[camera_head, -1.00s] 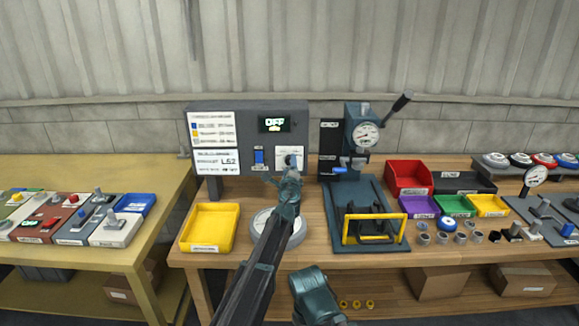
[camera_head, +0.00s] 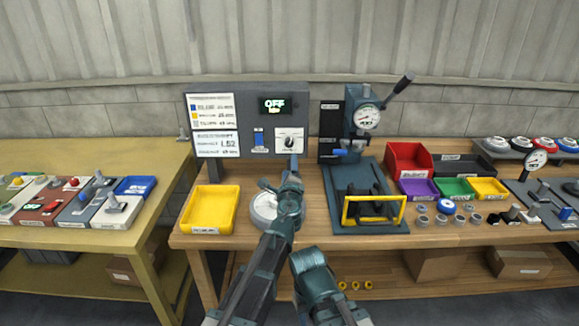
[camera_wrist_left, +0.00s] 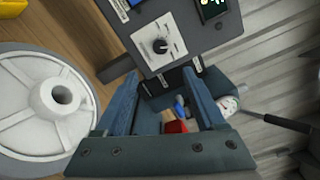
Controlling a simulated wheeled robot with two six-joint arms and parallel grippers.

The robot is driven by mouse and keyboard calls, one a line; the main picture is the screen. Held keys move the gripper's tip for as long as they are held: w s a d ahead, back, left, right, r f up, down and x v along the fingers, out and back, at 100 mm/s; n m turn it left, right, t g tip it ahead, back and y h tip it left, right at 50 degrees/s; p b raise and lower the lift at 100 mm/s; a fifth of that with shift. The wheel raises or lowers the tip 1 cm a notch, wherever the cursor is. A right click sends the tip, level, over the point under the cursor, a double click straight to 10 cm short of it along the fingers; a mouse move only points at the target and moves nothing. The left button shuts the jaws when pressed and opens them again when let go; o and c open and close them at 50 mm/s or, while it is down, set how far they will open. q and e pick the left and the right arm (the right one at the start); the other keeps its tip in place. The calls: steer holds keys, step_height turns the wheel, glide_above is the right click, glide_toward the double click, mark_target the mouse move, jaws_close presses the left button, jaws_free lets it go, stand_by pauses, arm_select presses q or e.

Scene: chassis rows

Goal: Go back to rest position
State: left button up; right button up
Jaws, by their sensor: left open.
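My left gripper (camera_head: 292,168) is in front of the grey control panel (camera_head: 222,166), below its knob and over the white round dial (camera_head: 264,206). It is open in the left wrist view (camera_wrist_left: 160,92), with two blue-grey fingers spread apart and nothing held between them. The black knob (camera_head: 289,142) on its white plate is apart from the fingers and also shows in the left wrist view (camera_wrist_left: 160,46). The panel display (camera_head: 272,105) reads OFF. Another teal part of my arms stands at the bottom centre, with no fingers visible; my right gripper does not show.
A yellow tray (camera_head: 209,210) is left of the dial. A lever press (camera_head: 362,130) with a yellow guard frame (camera_head: 374,209) is on the right. Several coloured bins, including a red one (camera_head: 408,164), stand beyond it. Another table (camera_head: 150,155) is at the left.

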arm_select(q)
steer(key=s+a+f+n+g+y, duration=0.35)
steer(key=a+n, duration=0.25)
steer(key=a, duration=0.2)
steer(key=s+a+f+n+g+y, duration=0.2)
steer(key=s+a+f+n+y, duration=0.15)
steer(key=a+n, duration=0.4)
steer(key=s+a+f+n+g+h, duration=0.1)
steer(key=s+a+f+n+g, duration=0.25)
steer(key=s+f, duration=0.3)
steer(key=s+a+f+n+g+h, duration=0.25)
steer(key=s+f+g, duration=0.2)
steer(key=s, duration=0.35)
steer(key=s+d+f+n+g+h, duration=0.3)
steer(key=s+d+f+g+h, duration=0.1)
steer(key=s, duration=0.6)
steer(key=s+d+r+m+y+p, duration=0.1)
steer(key=s+d+r+m+p, duration=0.2)
steer(key=d+r+p, duration=0.6)
steer(key=s+d, duration=0.2)
steer(key=shift+s+d+m+g+y, duration=0.25)
steer(key=shift+s+m+g+y, duration=0.1)
